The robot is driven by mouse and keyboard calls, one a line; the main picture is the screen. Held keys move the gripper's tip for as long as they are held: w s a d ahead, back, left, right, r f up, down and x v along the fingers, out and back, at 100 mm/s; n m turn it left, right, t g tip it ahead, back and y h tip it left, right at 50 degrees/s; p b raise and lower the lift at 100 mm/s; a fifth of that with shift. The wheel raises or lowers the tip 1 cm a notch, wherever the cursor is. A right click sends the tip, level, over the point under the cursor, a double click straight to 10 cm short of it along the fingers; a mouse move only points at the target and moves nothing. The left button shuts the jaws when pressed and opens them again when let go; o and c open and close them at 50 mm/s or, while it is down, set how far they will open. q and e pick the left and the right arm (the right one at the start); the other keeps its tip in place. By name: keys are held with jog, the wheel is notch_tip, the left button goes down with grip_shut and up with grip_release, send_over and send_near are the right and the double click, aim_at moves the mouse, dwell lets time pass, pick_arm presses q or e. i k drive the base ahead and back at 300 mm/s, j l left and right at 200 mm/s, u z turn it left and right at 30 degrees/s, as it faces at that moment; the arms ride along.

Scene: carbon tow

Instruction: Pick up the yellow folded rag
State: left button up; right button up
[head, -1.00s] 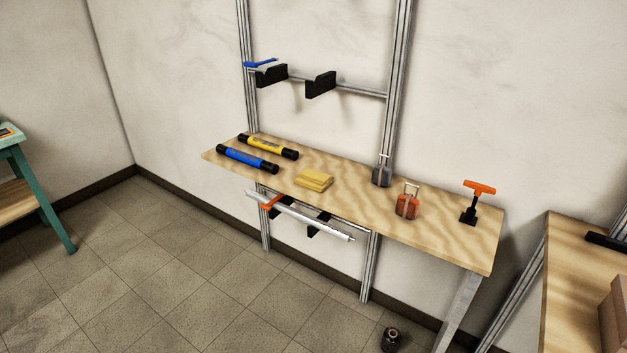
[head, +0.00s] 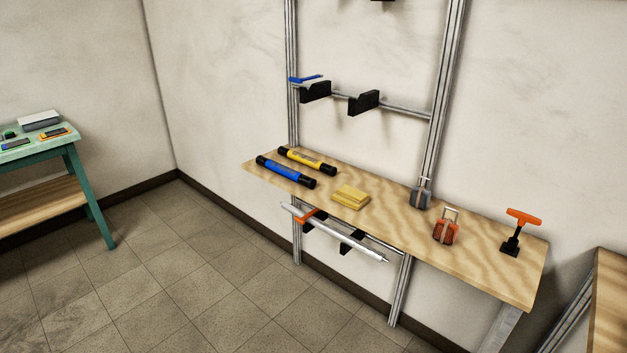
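The yellow folded rag (head: 350,197) lies flat on the wooden workbench (head: 385,222), near its front edge and left of the bench's middle. It is a small stacked square, fully visible, with nothing on top of it. Neither of my grippers shows in the head view.
Blue (head: 286,172) and yellow (head: 307,161) cylinders lie left of the rag. A grey padlock-like item (head: 421,194), a red one (head: 446,228) and an orange-handled tool (head: 519,230) stand to the right. A silver tube (head: 335,233) hangs below the front edge. The floor (head: 200,270) in front is clear.

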aim_at(354, 198)
jog(key=i+j+z, duration=0.3)
jog(key=i, duration=0.35)
jog(key=i+j+z, duration=0.25)
jog(key=i+j, duration=0.35)
